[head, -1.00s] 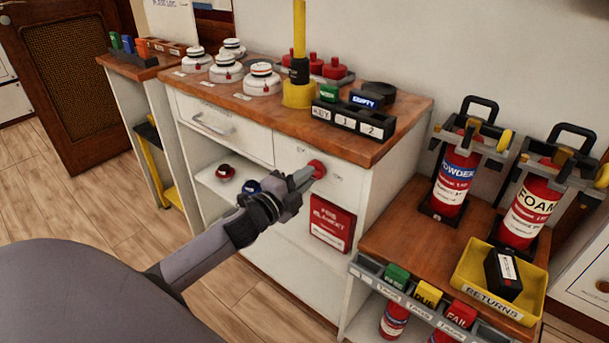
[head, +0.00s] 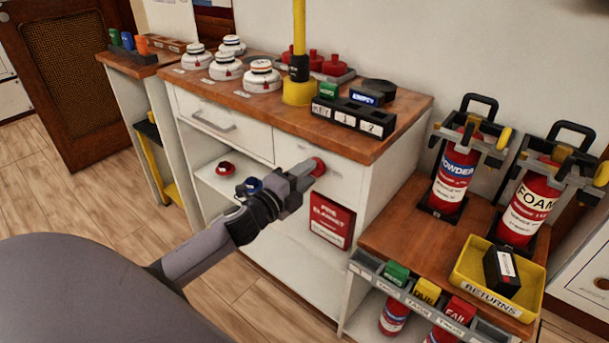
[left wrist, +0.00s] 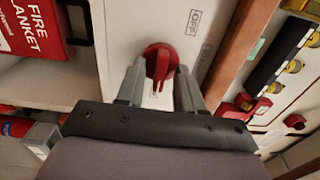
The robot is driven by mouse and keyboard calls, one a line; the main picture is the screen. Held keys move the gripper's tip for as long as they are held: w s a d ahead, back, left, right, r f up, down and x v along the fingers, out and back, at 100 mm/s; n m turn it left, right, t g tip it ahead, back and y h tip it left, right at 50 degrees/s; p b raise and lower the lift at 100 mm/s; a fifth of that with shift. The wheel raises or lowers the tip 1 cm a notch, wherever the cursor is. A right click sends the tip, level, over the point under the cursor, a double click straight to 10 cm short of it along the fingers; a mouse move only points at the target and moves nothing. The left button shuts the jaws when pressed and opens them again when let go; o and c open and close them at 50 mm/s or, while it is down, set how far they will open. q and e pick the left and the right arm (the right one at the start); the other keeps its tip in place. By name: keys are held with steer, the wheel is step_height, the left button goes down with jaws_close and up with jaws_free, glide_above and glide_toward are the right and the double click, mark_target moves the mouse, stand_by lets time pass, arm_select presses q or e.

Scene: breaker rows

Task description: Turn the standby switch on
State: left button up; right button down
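The standby switch is a red rotary knob (head: 318,167) on the white front panel of the cabinet, under the wooden top. In the left wrist view the knob (left wrist: 160,62) has a raised grip bar pointing toward my gripper, and an OFF label is printed to its right. Another label below it is mostly hidden. My left gripper (head: 305,174) is at the knob. In the left wrist view its two fingers (left wrist: 160,90) stand apart on either side of the grip bar, with gaps visible on both sides. My right gripper is not in view.
A red fire blanket box (head: 331,220) sits in the cabinet just below the switch. The counter above holds a key rack (head: 352,117), white detectors (head: 260,76) and a yellow post base (head: 299,92). A lower bench (head: 400,235) with extinguishers stands at the right.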

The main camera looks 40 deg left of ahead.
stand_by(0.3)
arm_select(q)
steer(key=s, duration=0.7)
steer(key=shift+a, duration=0.3)
stand_by(0.4)
steer(key=s+d+f+n+g+h+p, duration=0.1)
steer(key=s+d+f+n+g, duration=0.7)
steer(key=s+d+f+n, duration=1)
steer(key=a+r+m+p, duration=0.1)
steer(key=a+r+p, duration=0.2)
steer(key=r+p, duration=1)
steer(key=shift+s+a+p, duration=0.15)
steer(key=shift+s+p, duration=0.15)
steer(key=shift+p, duration=0.35)
steer(key=shift+r, duration=0.1)
